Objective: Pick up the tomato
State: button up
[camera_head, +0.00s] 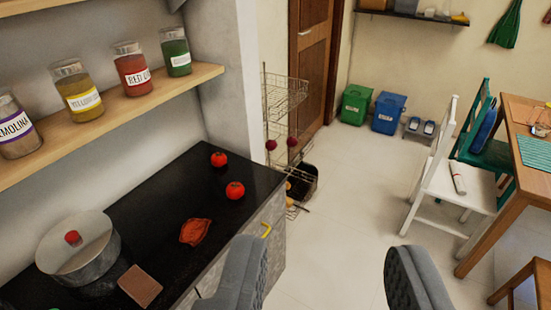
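Two red tomatoes rest on the black counter (165,208). One tomato (235,191) lies near the counter's right edge, and another tomato (219,159) lies farther back. My gripper (325,275) shows at the bottom with its two grey padded fingers wide apart. Nothing is between them, and the floor shows through the gap. The left finger overlaps the counter's front right side in the picture, below the tomatoes. Both tomatoes are in full view and apart from the gripper.
A lidded pot (80,250), a brown block (140,286) and a reddish-orange item (195,232) are on the counter. A shelf (110,118) with jars overhangs the left. A wire rack (285,100) stands beyond the counter. Chairs and a table (525,150) are right; the middle floor is clear.

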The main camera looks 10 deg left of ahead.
aim_at(218, 160)
jog(key=z, duration=1.7)
jog(key=i, duration=2.2)
jog(key=u, duration=3.15)
jog(key=i, duration=0.55)
jog(key=u, duration=0.15)
